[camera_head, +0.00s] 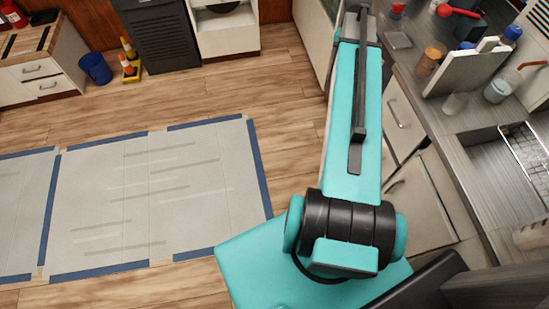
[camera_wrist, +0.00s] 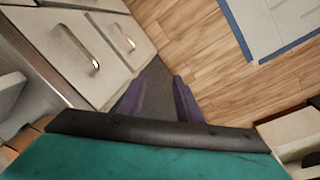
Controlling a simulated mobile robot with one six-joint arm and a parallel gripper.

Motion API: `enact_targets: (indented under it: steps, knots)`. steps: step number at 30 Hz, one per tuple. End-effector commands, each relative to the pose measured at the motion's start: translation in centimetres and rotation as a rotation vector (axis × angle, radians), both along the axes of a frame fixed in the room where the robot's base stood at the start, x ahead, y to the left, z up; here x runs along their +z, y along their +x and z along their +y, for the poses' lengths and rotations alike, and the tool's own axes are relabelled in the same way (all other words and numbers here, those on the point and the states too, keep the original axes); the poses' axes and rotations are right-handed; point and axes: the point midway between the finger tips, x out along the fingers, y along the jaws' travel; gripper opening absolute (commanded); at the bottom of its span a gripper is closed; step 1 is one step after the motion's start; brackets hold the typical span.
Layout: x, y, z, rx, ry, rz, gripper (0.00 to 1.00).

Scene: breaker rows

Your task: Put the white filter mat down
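My gripper (camera_wrist: 157,88) shows in the wrist view as two purple fingers standing apart, pointing away from the camera over the floor beside the cabinets. A dark grey flat shape (camera_wrist: 156,98) fills the gap between the fingers. I cannot tell whether it is a held thing or a shaded surface behind them. I cannot make out a white filter mat for certain in either view. In the head view my arm reaches towards the top edge, and the gripper cannot be made out there.
Pale floor sheets edged with blue tape (camera_head: 150,195) lie on the wooden floor at left. Cabinets (camera_wrist: 85,45) with handles stand close left of my gripper. The counter (camera_head: 420,90) at right holds a pale panel (camera_head: 465,72), bottles and a sink.

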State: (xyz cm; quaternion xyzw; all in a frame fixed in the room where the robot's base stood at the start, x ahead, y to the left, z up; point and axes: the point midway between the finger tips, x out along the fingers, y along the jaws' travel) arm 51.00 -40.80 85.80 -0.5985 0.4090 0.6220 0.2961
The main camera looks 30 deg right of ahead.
Motion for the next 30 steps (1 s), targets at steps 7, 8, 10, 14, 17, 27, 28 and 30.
enact_targets:
  steps: [7, 8, 10, 14, 17, 27, 28, 30]
  knots:
    - [-7.4, 0.9, 7.4, 0.165, 0.073, 0.055, 0.32]
    - [-8.2, 1.0, 8.3, 0.183, 0.08, 0.061, 0.32]
    - [-10.0, 0.9, 10.3, 0.228, 0.098, 0.076, 0.32]
    - [-13.4, 0.4, 14.0, 0.309, 0.133, 0.105, 0.32]
    - [-15.9, -0.2, 16.9, 0.369, 0.16, 0.128, 0.32]
    - [-23.4, -4.3, 26.1, 0.573, 0.248, 0.209, 0.32]
    - [-24.0, -4.7, 26.9, 0.591, 0.254, 0.216, 0.32]
    - [-25.3, -5.9, 28.6, 0.632, 0.271, 0.234, 0.32]
